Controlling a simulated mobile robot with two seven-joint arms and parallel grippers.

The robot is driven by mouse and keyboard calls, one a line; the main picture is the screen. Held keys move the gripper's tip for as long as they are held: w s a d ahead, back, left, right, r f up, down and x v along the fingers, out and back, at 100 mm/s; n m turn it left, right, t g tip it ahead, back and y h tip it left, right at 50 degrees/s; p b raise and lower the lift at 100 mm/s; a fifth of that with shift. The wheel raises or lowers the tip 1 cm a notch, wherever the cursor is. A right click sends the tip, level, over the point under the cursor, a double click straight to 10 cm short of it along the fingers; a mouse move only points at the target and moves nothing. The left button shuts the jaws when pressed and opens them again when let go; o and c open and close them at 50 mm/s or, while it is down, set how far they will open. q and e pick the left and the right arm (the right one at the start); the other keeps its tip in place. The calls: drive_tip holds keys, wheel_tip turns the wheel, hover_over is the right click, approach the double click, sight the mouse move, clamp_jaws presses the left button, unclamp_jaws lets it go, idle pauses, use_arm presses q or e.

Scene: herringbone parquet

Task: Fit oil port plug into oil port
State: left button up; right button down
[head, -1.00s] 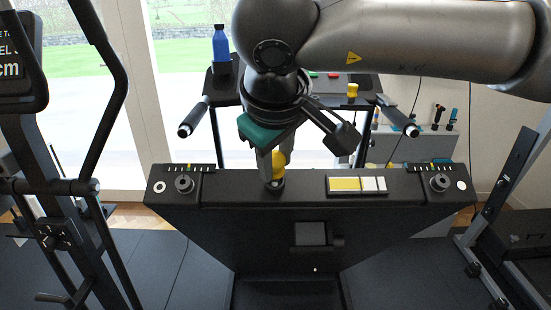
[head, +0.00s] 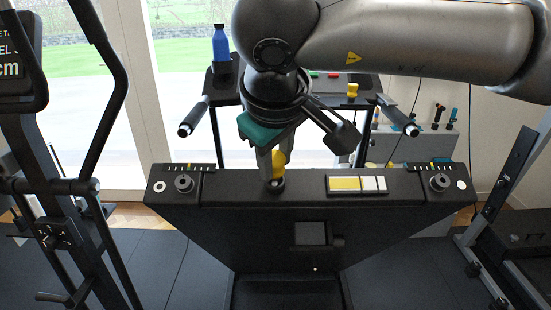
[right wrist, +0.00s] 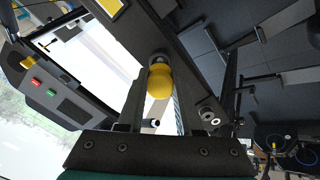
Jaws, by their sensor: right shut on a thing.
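The yellow oil port plug (head: 278,160) is between the fingers of my right gripper (head: 274,170), which is shut on it. The plug stands roughly upright over the dark ring of the oil port (head: 276,185), on top of the black console. In the right wrist view the plug (right wrist: 160,84) sits between the two fingers, with the ring (right wrist: 158,58) right at its far end. I cannot tell how deep the plug sits, since its lower end is hidden. My left gripper is not in view.
The console top (head: 235,186) also carries a knob (head: 184,183) at left, a yellow and white panel (head: 357,184), and another knob (head: 440,182) at right. Behind stand a treadmill console with a blue bottle (head: 221,46) and a yellow piece (head: 352,89). Gym frames flank both sides.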

sight(275, 170)
drive_tip(key=shift+b+x, duration=0.85)
drive_tip(key=shift+x, duration=0.75)
drive_tip(key=c, duration=0.5)
unclamp_jaws()
drive_tip(key=shift+r, duration=0.1)
drive_tip(key=p+v, duration=0.1)
drive_tip(key=v, duration=1.4)
drive_tip(key=shift+s+p, duration=0.15)
drive_tip(key=shift+p, duration=0.25)
